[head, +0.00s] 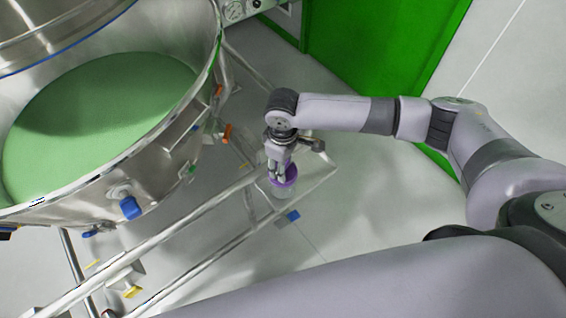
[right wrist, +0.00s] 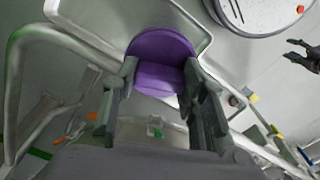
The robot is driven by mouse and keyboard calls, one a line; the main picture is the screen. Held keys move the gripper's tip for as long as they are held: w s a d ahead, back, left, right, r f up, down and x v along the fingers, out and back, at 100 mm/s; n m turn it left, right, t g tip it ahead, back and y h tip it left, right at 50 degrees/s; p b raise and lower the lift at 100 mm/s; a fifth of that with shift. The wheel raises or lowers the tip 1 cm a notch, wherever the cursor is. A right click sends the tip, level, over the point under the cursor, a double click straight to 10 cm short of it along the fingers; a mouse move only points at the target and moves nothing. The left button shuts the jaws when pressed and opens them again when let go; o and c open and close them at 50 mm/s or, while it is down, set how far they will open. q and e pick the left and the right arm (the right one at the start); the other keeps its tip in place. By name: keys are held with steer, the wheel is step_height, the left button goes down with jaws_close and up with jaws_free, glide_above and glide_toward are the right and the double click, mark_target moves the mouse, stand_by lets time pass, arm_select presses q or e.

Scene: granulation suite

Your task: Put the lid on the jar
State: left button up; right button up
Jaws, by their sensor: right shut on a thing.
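In the right wrist view the lid hides the jar. My left gripper (right wrist: 303,54) shows small and dark at the right edge there, fingers apart and empty.
A large steel vessel (head: 110,185) with a green inside fills the left of the head view. Steel frame tubes (head: 190,215) run beneath the right gripper. A green door (head: 375,45) stands behind the right arm. Grey floor is open at right.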

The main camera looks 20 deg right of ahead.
steer(key=o, duration=1.2)
steer(key=shift+c, duration=0.2)
step_height(320, 180, up, 12)
steer(key=shift+f, duration=0.1)
